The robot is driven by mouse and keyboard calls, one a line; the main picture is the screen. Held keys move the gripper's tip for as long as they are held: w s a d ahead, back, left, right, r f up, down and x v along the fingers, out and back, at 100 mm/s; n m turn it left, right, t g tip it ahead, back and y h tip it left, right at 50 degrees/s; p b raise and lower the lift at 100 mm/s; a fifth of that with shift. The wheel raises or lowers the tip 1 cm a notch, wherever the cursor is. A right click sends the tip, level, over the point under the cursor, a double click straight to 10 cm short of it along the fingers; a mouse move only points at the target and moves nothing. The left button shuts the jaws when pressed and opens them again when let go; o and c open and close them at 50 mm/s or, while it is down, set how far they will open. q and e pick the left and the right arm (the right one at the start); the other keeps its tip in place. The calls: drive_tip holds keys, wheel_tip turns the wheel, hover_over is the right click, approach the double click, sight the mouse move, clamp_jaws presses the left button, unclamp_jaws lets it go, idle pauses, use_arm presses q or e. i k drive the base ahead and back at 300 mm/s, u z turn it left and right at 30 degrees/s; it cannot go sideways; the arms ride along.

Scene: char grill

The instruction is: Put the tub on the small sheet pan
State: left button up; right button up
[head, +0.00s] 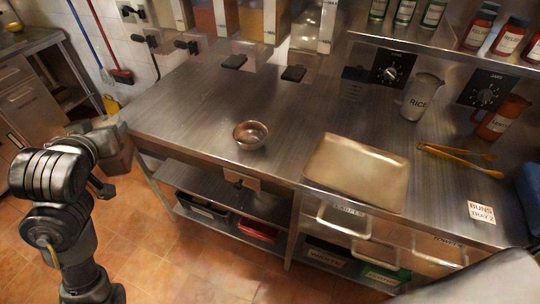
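A small round metal bowl (250,135), the only tub-like vessel I see on the counter, stands upright near the front edge, left of the pan. It looks empty. The small sheet pan (357,172) lies flat and bare on the counter at centre right, apart from the bowl. My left gripper (103,188) is off the counter's left end, away from both; its fingers are too dark and turned away to tell whether they are open. Part of my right arm shows at the lower right corner; its gripper is out of view.
Yellow tongs (455,152), a metal RICE pitcher (421,97) and an orange pitcher (501,118) stand or lie right of the pan. A label card (482,212) lies at the front right. Jars line the shelf above. The counter left of the bowl is clear.

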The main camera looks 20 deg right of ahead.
sight(330, 168)
drive_tip(key=u, duration=1.65)
drive_tip(key=k, duration=1.45)
drive_tip(key=z, duration=2.25)
